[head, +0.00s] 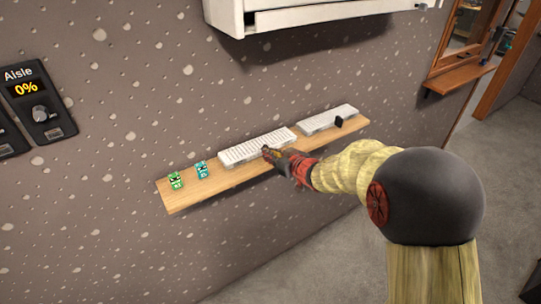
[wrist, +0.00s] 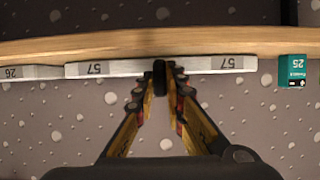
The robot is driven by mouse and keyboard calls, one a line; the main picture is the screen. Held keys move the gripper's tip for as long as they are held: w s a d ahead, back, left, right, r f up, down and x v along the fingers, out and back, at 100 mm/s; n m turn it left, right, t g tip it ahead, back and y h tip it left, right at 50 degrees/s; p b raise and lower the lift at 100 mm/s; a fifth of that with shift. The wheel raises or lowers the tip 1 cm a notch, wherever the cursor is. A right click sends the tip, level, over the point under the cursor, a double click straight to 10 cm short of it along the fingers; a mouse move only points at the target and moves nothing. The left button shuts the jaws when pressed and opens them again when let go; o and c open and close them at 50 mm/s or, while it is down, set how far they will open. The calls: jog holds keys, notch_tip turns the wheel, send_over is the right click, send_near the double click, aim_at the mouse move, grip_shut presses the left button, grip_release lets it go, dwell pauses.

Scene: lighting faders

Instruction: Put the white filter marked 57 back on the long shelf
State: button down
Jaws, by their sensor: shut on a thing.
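The white filter marked 57 (head: 254,147) lies flat over the middle of the long shelf (head: 185,201). In the wrist view, which is upside down, its front face (wrist: 215,65) shows 57 on both sides of a black handle (wrist: 159,70). No gap shows there between filter and shelf edge (wrist: 110,45), but I cannot tell whether its full weight rests on the shelf. My gripper (head: 268,152) is at the middle of the filter's front edge. In the wrist view my gripper (wrist: 160,78) is shut on the black handle. My fingers hide part of the handle.
A second white filter (head: 325,119) with a black handle (head: 338,121) lies to the right, marked 26 in the wrist view (wrist: 25,73). A teal box (head: 201,170) marked 25 (wrist: 293,68) and a green box (head: 176,180) stand to the left. A white cabinet (head: 290,14) hangs above.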

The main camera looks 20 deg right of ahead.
jog(key=shift+f, duration=0.1)
jog(key=c, duration=1.8)
grip_release()
jog(key=shift+c, duration=0.2)
